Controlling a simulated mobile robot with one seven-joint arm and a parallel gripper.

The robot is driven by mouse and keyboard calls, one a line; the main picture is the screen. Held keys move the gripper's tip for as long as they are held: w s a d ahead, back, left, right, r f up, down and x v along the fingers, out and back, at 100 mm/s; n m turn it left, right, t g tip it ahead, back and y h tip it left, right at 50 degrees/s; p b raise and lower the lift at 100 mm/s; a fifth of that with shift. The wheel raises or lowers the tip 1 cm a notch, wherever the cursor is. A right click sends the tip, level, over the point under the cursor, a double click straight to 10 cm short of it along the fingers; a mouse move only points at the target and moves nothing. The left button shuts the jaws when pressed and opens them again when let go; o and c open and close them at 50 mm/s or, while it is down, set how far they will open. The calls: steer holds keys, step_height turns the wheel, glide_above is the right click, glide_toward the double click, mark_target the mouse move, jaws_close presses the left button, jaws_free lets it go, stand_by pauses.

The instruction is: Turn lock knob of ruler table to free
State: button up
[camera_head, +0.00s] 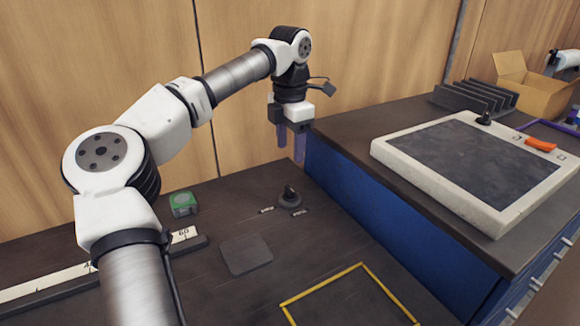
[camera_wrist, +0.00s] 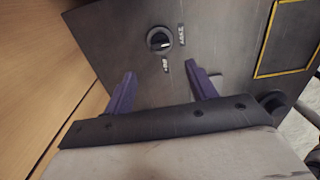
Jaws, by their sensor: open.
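The lock knob (camera_head: 290,198) is a dark round knob with a raised grip, set in the dark ruler table (camera_head: 215,290). The wrist view shows the knob (camera_wrist: 159,40) from above, with a pale mark on its lower right part. Two small printed labels sit beside it, one to its right and one below; they are too small to read surely. My gripper (camera_head: 290,152) points down above the table, over the knob and apart from it. Its two purple fingers are open and empty; the wrist view shows the gripper (camera_wrist: 160,70) with the knob beyond the fingertips.
A white ruler (camera_head: 45,282) and a green tape measure (camera_head: 183,204) lie at the left. A grey square pad (camera_head: 246,254) and a yellow outline (camera_head: 322,283) lie nearer. A blue cabinet (camera_head: 375,205) rises at the right, bearing a pale-framed slab (camera_head: 400,170). A wooden wall stands behind.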

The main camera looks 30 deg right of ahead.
steer(key=shift+r, duration=1.4)
